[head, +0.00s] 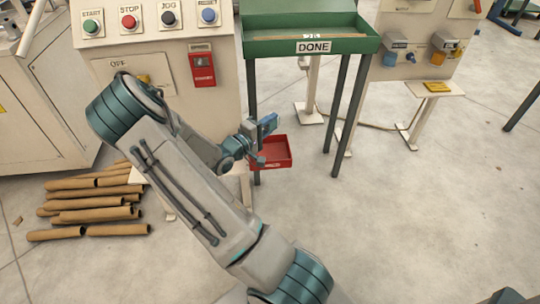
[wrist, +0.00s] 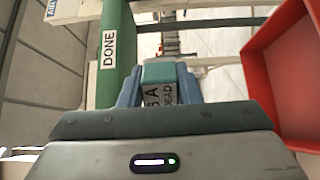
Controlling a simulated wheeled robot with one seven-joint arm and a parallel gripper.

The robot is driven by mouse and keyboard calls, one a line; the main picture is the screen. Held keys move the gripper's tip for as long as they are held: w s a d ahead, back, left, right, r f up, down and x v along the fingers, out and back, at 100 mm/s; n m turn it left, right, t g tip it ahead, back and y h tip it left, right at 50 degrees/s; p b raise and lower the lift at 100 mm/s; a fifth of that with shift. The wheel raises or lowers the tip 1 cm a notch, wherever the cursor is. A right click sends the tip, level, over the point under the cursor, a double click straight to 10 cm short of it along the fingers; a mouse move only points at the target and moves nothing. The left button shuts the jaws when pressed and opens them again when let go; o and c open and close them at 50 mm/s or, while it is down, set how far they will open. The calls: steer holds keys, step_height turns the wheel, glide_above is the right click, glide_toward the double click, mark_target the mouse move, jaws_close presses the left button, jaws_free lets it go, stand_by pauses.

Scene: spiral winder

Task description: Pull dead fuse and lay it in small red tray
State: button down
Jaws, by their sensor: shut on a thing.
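My gripper (wrist: 159,92) is shut on the dead fuse (wrist: 160,72), a small block with a teal end and a pale label reading "5 A" and "DEAD" in the wrist view. The fuse sits between the two blue fingers, partly hidden by them. In the head view my gripper (head: 258,139) is beside and partly in front of the small red tray (head: 275,160). The tray looks empty where its inside shows. In the wrist view the tray (wrist: 296,75) is at the right, apart from the fuse.
A green table marked DONE (head: 313,47) stands behind the tray on dark legs. A control panel with buttons (head: 130,21) and a red device (head: 202,68) is at the left. Brown tubes (head: 92,213) lie on the floor at left.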

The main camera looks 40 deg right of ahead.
step_height(320, 180, down, 5)
steer(key=b, duration=0.3)
steer(key=shift+f, duration=0.1)
steer(key=c, duration=1)
jaws_free()
steer(key=shift+o, duration=0.2)
steer(key=shift+a, duration=0.1)
steer(key=s+a+p, duration=0.2)
steer(key=a, duration=1.1)
steer(key=shift+a+p, duration=0.25)
steer(key=shift+p, duration=0.1)
